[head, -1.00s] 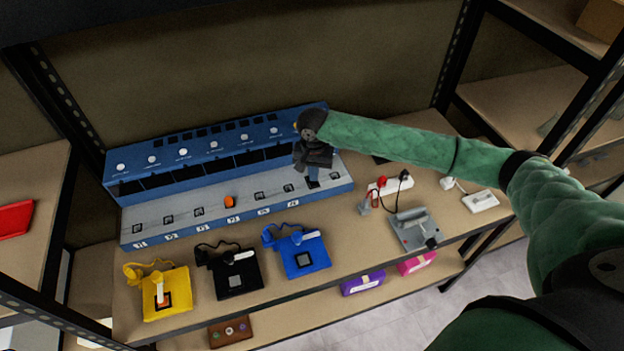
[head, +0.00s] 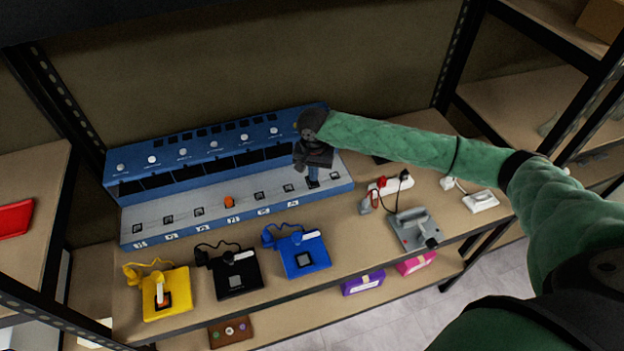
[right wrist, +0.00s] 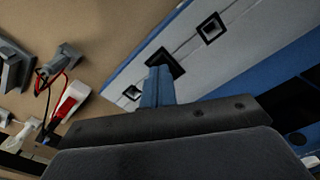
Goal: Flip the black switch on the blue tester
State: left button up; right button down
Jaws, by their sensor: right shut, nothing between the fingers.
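The blue tester (head: 240,140) is a long blue unit with a grey front panel along the back of the shelf. A row of small black switches runs along that panel, one of them (head: 260,196) near its middle. My right gripper (head: 313,182) is shut and empty, pointing down over the right part of the panel. In the right wrist view its blue fingertips (right wrist: 157,88) are at a black switch (right wrist: 165,62) and partly cover it. I cannot tell whether they touch it. Another black switch (right wrist: 211,28) is clear of the gripper. My left gripper is not in view.
Yellow (head: 167,300), black (head: 235,285) and blue (head: 303,263) boxes stand along the shelf's front. Shelf posts stand on both sides.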

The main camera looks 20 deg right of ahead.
jog(key=shift+f, duration=1)
dwell(0.8)
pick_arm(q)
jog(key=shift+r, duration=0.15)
pick_arm(e)
jog(key=shift+r, duration=0.15)
jog(key=shift+r+p, duration=0.3)
jog(key=shift+p, duration=0.25)
jog(key=shift+r+p, duration=0.4)
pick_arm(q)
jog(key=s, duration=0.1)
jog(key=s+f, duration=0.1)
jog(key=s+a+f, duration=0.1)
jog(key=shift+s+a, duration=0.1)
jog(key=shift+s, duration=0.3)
pick_arm(e)
jog(key=shift+r, duration=0.2)
pick_arm(q)
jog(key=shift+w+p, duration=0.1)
jog(key=shift+p, duration=0.25)
pick_arm(e)
jog(key=shift+r, duration=0.1)
